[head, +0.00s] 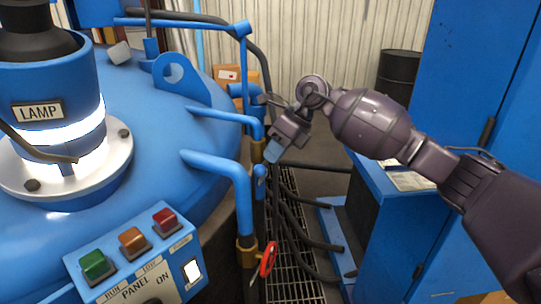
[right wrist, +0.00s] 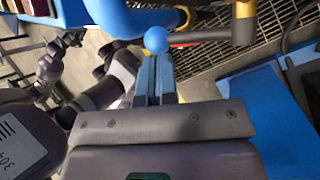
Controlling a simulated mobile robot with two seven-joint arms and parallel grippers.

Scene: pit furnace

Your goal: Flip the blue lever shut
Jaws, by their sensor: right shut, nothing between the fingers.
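The blue lever's round knob (right wrist: 156,40) shows just beyond my fingertips in the right wrist view. In the head view a small blue knob (head: 261,170) shows beside the blue pipes, just below my right gripper (head: 272,151). The right gripper is shut and empty, its fingers (right wrist: 153,78) pointing at the knob. Whether they touch it I cannot tell. The rest of the lever is mostly hidden by the gripper and pipes. My left gripper is not in the head view; parts of my body show at the left of the right wrist view, too small to read any jaw.
A red valve handle (head: 267,259) sits low on the front pipe (head: 225,165). The blue furnace lid (head: 150,165) fills the left, with a button panel (head: 135,262) in front. Hoses (head: 300,225) run over the floor grating. A blue cabinet (head: 480,80) stands at right.

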